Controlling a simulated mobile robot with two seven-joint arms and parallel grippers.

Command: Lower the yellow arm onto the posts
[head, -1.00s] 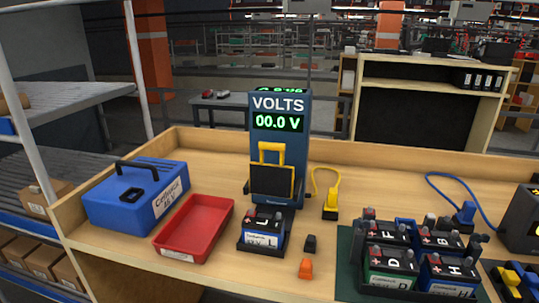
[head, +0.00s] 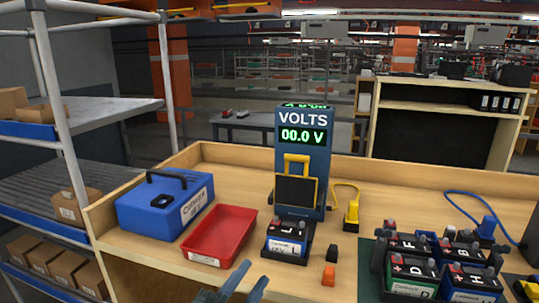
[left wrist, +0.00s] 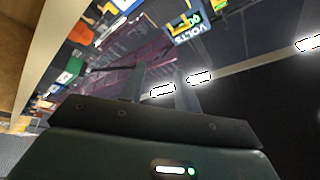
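The yellow arm (head: 297,158) is raised on the front of the blue volt tester (head: 316,165), with a black plate (head: 296,190) below its handle. The tester reads 00.0 V. Battery L (head: 286,243) stands upright in a black holder in front of the tester, its posts on top. The arm is above and behind the battery, apart from it. My left gripper (head: 253,273) is at the bottom edge, in front of the battery, fingers apart and empty. Its two fingers also show apart in the left wrist view (left wrist: 158,82). My right gripper is not in view.
A red tray (head: 220,232) and a blue case (head: 165,200) are left of the battery. Several batteries (head: 440,265) stand on a green mat at right. A yellow plug (head: 351,210) stands beside the tester.

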